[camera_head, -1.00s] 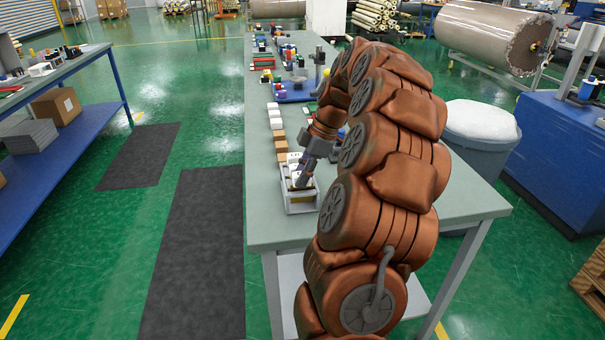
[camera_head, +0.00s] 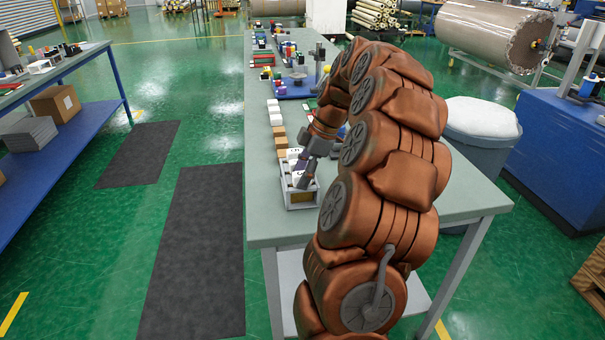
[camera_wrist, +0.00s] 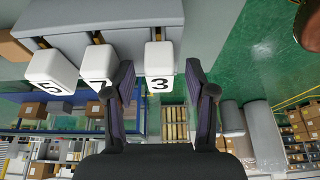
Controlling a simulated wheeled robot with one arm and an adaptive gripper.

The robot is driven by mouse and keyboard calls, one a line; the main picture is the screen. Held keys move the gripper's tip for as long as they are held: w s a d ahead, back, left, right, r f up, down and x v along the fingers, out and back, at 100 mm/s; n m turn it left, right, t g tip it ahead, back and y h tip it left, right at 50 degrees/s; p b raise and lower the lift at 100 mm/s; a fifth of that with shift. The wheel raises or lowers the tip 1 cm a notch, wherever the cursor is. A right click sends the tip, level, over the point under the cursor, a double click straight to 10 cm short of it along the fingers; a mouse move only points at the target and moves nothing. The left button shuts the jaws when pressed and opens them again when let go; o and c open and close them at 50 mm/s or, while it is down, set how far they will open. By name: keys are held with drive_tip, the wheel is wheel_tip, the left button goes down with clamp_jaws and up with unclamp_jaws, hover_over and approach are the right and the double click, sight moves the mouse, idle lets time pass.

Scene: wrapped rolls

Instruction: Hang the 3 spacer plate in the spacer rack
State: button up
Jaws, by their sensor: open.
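The 3 spacer plate (camera_wrist: 159,59) shows as a white tab marked 3 at the top middle of the wrist view. My gripper (camera_wrist: 158,72) is open, with one finger on each side of this tab and visible gaps to both. White tabs marked 7 (camera_wrist: 99,64) and 5 (camera_wrist: 52,71) stand in a row to its left. In the head view, my gripper (camera_head: 303,184) is over a pale box (camera_head: 300,199) holding the white-tabbed plates near the bench's left edge. My gripper hides part of the box.
The long grey bench (camera_head: 277,228) has bare room at its near end. Small brown and white blocks (camera_head: 276,122) line its left edge beyond the box. A blue tray (camera_head: 294,91) with parts lies farther back. A grey bin (camera_head: 482,135) stands to the right.

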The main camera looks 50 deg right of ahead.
drive_tip(key=shift+r, duration=0.15)
drive_tip(key=v, duration=1.1)
drive_tip(key=shift+d+r, duration=0.15)
drive_tip(key=shift+r, duration=0.2)
drive_tip(key=shift+s, duration=0.15)
idle(0.3)
